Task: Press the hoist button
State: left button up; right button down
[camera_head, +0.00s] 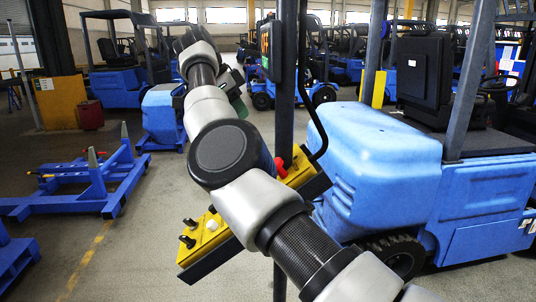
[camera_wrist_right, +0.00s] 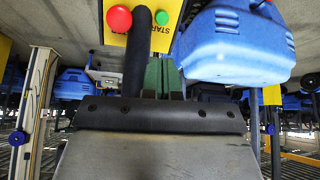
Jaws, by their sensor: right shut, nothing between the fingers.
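A yellow control box (camera_head: 205,238) hangs at a slant on a dark post, partly hidden behind my right arm. It carries black knobs (camera_head: 187,232), a white button (camera_head: 212,225) and a red button (camera_head: 280,167). No label for the hoist is readable. In the right wrist view a yellow panel (camera_wrist_right: 168,42) shows a red button (camera_wrist_right: 119,18), a green button (camera_wrist_right: 162,18) and the word START. My right gripper (camera_wrist_right: 163,68) is shut and empty, with its fingers toward the panel; contact cannot be told. My left gripper is out of view.
A blue forklift (camera_head: 375,165) stands close on the right, behind the box. The dark post (camera_head: 285,80) rises in the middle. A blue frame (camera_head: 95,190) lies on the floor at left. More forklifts fill the back. Grey floor is free at lower left.

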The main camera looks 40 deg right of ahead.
jog(key=x, duration=1.3)
jog(key=shift+d, duration=0.2)
jog(key=shift+b+x, duration=0.3)
jog(key=shift+x, duration=0.6)
jog(key=shift+w+a+f, duration=0.1)
jog(key=shift+a, duration=0.05)
